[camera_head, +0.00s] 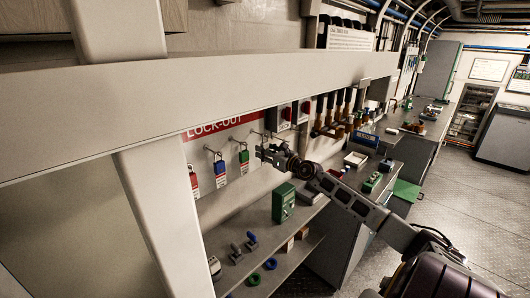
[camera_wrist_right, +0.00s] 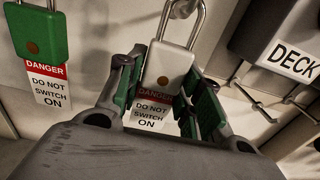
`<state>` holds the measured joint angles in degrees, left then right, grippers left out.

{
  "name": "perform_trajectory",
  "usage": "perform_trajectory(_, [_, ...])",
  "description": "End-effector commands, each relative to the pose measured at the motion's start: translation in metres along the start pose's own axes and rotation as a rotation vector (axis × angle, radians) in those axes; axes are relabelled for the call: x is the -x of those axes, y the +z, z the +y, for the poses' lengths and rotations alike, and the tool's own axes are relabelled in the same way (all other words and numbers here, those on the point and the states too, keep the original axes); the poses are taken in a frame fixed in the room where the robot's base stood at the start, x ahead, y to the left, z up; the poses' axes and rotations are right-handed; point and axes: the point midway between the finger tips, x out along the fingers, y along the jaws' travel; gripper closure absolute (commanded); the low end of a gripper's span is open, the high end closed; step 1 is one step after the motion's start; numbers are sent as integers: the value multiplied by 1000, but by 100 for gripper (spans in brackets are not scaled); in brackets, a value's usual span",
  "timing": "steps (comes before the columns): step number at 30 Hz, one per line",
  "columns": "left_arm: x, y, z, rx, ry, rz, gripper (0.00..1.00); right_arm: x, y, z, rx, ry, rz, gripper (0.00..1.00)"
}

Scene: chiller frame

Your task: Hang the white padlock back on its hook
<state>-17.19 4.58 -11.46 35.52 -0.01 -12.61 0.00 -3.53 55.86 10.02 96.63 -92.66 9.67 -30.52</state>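The white padlock (camera_wrist_right: 168,66) is upright in the right wrist view, its metal shackle at the top. A red and white danger tag (camera_wrist_right: 150,112) hangs below it. My right gripper (camera_wrist_right: 170,75) has its green-padded fingers against both sides of the padlock body and looks shut on it. A rounded metal end, which looks like a hook (camera_wrist_right: 183,9), shows at the shackle; I cannot tell whether it passes through. In the head view, my right gripper (camera_head: 268,153) is at the lock-out board and covers most of the padlock. My left gripper is not in view.
Red (camera_head: 193,180), blue (camera_head: 219,168) and green (camera_head: 243,157) padlocks with tags hang left of my gripper. A dark box labelled DECK (camera_wrist_right: 285,50) is close on the right. A green box (camera_head: 283,203) stands on the bench below. A pale frame beam (camera_head: 200,95) crosses in front.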

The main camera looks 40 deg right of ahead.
Motion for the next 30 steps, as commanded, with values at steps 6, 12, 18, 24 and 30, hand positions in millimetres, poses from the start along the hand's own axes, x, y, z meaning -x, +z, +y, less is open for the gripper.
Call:
perform_trajectory(6, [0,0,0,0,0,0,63,0,0,0,0,0,-1,39])
perform_trajectory(12, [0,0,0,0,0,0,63,0,0,0,0,0,0,39])
perform_trajectory(18, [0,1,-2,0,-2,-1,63,1,-1,0,0,0,1,39])
perform_trajectory(24, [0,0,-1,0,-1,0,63,5,-1,0,-1,0,1,39])
perform_trajectory(30, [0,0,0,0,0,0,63,13,-1,0,0,0,1,39])
